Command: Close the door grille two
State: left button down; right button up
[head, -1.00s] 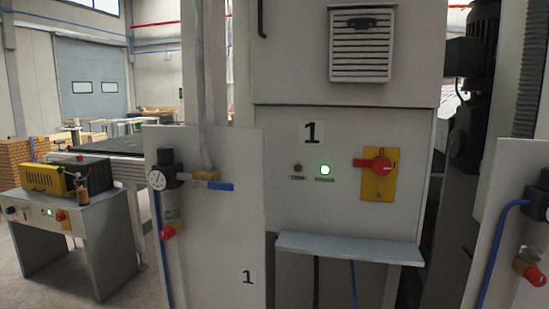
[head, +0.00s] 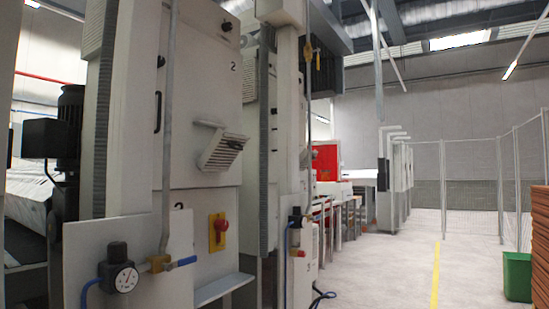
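The grille of door two (head: 221,149) is a light slatted panel on the front of the tall white cabinet marked 2 (head: 200,100), left of centre in the head view. It juts out from the cabinet face at a slant, standing away from it, so it looks open. The number 2 is on the cabinet above it to the right. Neither of my grippers is in view.
A red switch on a yellow plate (head: 218,232) sits below the grille, above a small shelf (head: 223,288). A gauge panel (head: 128,262) stands in front at lower left. Right is open floor with a yellow line (head: 435,275), green bin (head: 517,277) and mesh fence (head: 470,190).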

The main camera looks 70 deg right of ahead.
aim_at(221, 152)
jog(key=z, duration=1.95)
jog(key=i+l+u, duration=0.1)
jog(key=u, duration=0.35)
jog(key=i+l+u, duration=0.15)
jog(key=u, duration=0.35)
jog(key=i+l+u, duration=0.1)
jog(key=l, duration=0.2)
jog(key=i+l+u, duration=0.25)
jog(key=l, duration=0.35)
jog(key=i, duration=0.05)
